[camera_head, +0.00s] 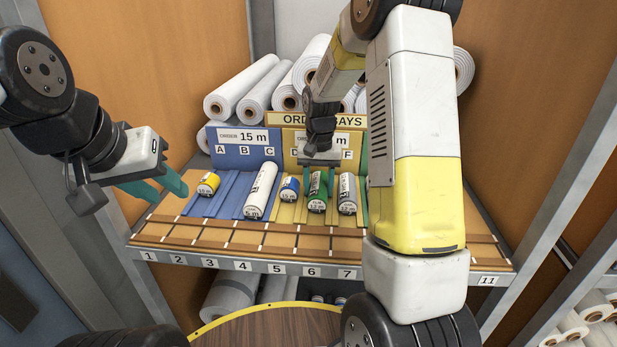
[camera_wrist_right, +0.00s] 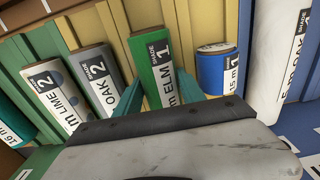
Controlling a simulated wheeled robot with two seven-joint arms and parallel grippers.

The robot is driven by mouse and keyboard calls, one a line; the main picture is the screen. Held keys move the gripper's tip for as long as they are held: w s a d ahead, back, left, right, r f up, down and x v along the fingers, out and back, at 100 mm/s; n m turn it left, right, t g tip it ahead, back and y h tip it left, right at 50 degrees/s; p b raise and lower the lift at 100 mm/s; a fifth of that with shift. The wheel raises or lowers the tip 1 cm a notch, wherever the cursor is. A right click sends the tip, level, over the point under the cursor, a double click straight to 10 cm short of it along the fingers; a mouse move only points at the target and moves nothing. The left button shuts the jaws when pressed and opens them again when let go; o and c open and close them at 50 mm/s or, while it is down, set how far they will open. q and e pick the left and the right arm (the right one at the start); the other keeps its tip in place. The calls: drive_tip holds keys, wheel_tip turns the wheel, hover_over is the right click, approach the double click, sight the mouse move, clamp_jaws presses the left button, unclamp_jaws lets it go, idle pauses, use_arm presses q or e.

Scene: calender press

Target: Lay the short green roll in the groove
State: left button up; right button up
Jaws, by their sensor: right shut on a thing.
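The short green roll (camera_head: 318,190), labelled ELM 1, lies tilted on the yellow panel between a short blue roll (camera_head: 289,188) and a grey roll (camera_head: 347,194). It also shows in the right wrist view (camera_wrist_right: 150,62). My right gripper (camera_head: 320,172) reaches down from above and is shut on the green roll, with a teal finger on either side of it in the wrist view (camera_wrist_right: 158,95). Part of the groove under the roll is hidden. My left gripper (camera_head: 166,190) is open and empty at the left end of the rack.
A yellow-banded roll (camera_head: 208,184) and a long white roll (camera_head: 261,191) lie on the blue panel (camera_head: 232,190), with bare grooves between them. Large white rolls (camera_head: 240,86) are stacked behind. My right arm hides the rack's right part.

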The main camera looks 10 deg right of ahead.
sight(319, 183)
drive_tip(key=o, duration=1.4)
drive_tip(key=shift+f, duration=0.1)
wheel_tip(319, 183, up, 12)
drive_tip(key=s+r+n+t+y, duration=0.1)
drive_tip(key=s+r+n+t, duration=0.15)
drive_tip(key=s+r, duration=0.65)
drive_tip(key=s+t, duration=0.1)
drive_tip(key=s, duration=0.4)
drive_tip(key=s+a+n+t, duration=0.1)
drive_tip(key=s, duration=0.4)
drive_tip(key=s+a+t+y, duration=0.1)
drive_tip(key=s, duration=0.4)
drive_tip(key=shift+s+a+f+t, duration=0.1)
drive_tip(key=shift+s+f+t, duration=0.05)
drive_tip(key=shift+f+t, duration=0.15)
drive_tip(key=shift+r, duration=0.1)
